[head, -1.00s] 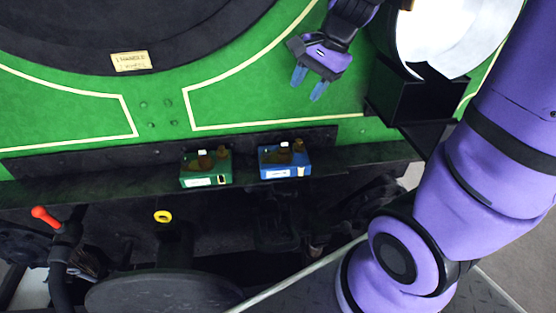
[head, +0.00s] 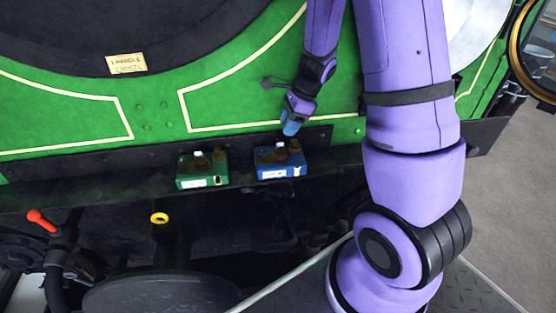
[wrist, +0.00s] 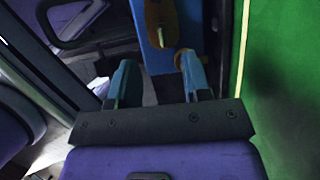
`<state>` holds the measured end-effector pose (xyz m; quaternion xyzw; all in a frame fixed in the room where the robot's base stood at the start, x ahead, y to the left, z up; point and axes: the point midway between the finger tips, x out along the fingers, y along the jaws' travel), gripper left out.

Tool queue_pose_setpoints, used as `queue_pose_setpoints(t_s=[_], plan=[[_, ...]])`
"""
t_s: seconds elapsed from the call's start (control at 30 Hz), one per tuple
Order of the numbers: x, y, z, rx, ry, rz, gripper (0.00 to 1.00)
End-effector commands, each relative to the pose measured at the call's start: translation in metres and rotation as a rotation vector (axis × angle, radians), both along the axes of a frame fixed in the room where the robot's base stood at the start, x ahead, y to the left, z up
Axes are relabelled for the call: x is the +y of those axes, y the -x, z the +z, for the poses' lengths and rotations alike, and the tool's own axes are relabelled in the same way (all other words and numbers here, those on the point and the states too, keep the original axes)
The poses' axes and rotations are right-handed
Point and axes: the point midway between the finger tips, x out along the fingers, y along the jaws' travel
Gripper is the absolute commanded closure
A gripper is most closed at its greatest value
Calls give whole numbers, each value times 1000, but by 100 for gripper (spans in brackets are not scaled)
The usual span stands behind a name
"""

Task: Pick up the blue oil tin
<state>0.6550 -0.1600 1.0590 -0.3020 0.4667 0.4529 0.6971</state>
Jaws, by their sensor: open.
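The blue oil tin (head: 280,163) stands on a dark ledge below the green panel, with a white label on its front and a white cap and brown fittings on top. In the wrist view the blue tin (wrist: 158,60) shows just beyond the fingertips. My gripper (head: 291,128) is just above and slightly right of the tin, pointing down. In the wrist view my gripper (wrist: 158,75) is open, with nothing between its blue fingers. The fingers look apart from the tin, though the exact gap is hard to tell.
A similar green tin (head: 202,170) stands on the same ledge to the left. The green panel (head: 235,95) rises close behind the ledge (head: 110,185). A red-tipped lever (head: 42,220) and a yellow ring (head: 159,218) are lower left.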

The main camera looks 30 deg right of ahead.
Motion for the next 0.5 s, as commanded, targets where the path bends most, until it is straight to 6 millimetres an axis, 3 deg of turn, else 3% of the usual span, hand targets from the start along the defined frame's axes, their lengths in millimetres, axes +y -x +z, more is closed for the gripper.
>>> queue_pose_setpoints(t_s=[0.5], plan=[[16, -7, -47, 3, 0, 2, 56]])
